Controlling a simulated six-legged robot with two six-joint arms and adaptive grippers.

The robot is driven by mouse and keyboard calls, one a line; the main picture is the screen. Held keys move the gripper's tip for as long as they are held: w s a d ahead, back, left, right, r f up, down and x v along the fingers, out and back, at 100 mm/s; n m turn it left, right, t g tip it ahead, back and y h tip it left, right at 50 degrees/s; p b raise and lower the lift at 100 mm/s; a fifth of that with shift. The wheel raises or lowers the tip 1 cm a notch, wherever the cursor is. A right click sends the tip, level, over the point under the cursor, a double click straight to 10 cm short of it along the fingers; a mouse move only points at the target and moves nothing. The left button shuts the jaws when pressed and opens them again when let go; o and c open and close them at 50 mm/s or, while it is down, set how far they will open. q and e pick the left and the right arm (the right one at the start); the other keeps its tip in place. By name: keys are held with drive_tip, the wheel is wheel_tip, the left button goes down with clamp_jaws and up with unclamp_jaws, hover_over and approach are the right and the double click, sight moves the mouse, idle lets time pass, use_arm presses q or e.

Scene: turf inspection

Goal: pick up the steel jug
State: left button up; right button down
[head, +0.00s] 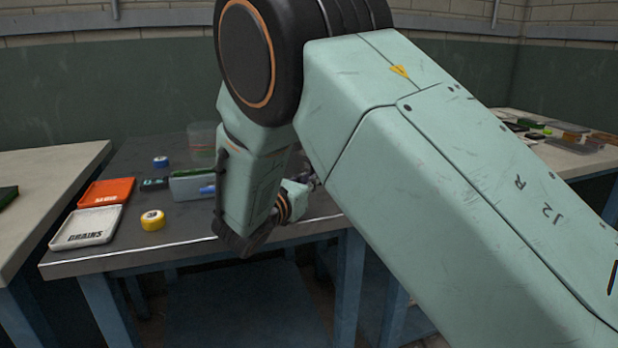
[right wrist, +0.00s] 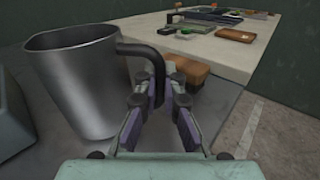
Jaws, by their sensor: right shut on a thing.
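The steel jug (right wrist: 80,80) is a grey metal vessel, large at the left of the right wrist view. Its dark handle (right wrist: 152,52) curves out to the right. My right gripper (right wrist: 159,92) is shut on this handle, one finger on each side of it. The jug stands nearly upright over the dark bench top; I cannot tell whether its base touches it. In the head view my right arm hides the jug and most of the gripper. My left gripper is in neither view.
On the dark bench (head: 120,245) are an orange tray (head: 122,184), a white tray (head: 98,212), a yellow tape roll (head: 153,220), a blue roll (head: 161,162) and a clear container (head: 203,133). An orange-brown block (right wrist: 188,71) lies beyond the handle. Pale tables flank the bench.

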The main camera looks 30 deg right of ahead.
drive_tip(key=shift+r+p, duration=1.5)
drive_tip(key=shift+r, duration=3.3)
